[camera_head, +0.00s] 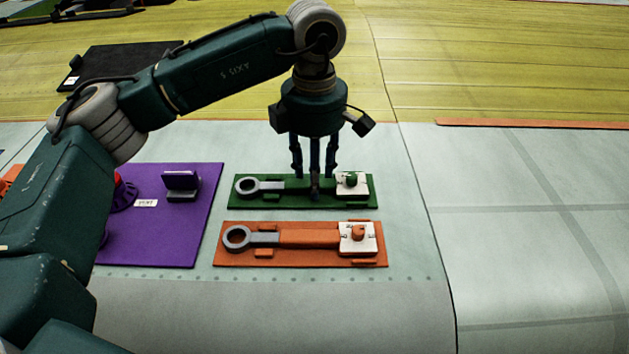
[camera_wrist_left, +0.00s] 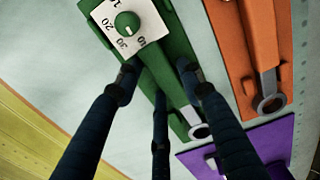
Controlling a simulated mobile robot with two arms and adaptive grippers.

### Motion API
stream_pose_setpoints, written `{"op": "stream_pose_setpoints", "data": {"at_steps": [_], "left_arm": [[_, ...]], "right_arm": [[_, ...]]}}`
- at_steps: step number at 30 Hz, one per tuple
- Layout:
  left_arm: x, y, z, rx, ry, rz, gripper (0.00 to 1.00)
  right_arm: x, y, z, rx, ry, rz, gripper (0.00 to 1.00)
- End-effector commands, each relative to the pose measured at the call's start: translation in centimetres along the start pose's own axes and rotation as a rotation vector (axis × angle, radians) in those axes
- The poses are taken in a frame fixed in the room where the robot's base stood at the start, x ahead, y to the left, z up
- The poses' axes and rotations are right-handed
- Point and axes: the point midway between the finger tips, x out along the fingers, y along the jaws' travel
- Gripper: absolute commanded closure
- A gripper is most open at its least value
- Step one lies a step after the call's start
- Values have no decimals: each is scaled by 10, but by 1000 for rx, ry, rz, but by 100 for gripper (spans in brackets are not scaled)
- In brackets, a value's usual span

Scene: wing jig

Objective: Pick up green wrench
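The green wrench (camera_head: 293,187) lies in its green tray (camera_head: 236,201), with a grey ring end at the left and a white dial plate with a green knob at the right. In the left wrist view the green wrench (camera_wrist_left: 167,75) runs diagonally, its ring end lower right. My left gripper (camera_head: 314,180) points straight down over the handle, near the dial plate. In the wrist view its fingers (camera_wrist_left: 157,78) are spread apart, with handle showing between them. Whether any finger touches it I cannot tell. My right gripper is not in view.
An orange wrench (camera_head: 305,238) in an orange tray (camera_head: 230,260) lies just in front of the green one. A purple board (camera_head: 170,235) with fixtures is to the left. A black mat (camera_head: 130,62) lies behind. The pale wing surface at right is clear.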

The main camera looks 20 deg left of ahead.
Motion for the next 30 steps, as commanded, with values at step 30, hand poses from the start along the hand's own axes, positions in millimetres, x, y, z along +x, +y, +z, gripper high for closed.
{"op": "stream_pose_setpoints", "data": {"at_steps": [30], "left_arm": [[-29, 1, 1, 0, -3, 5, 100]], "right_arm": [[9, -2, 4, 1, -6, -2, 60]]}}
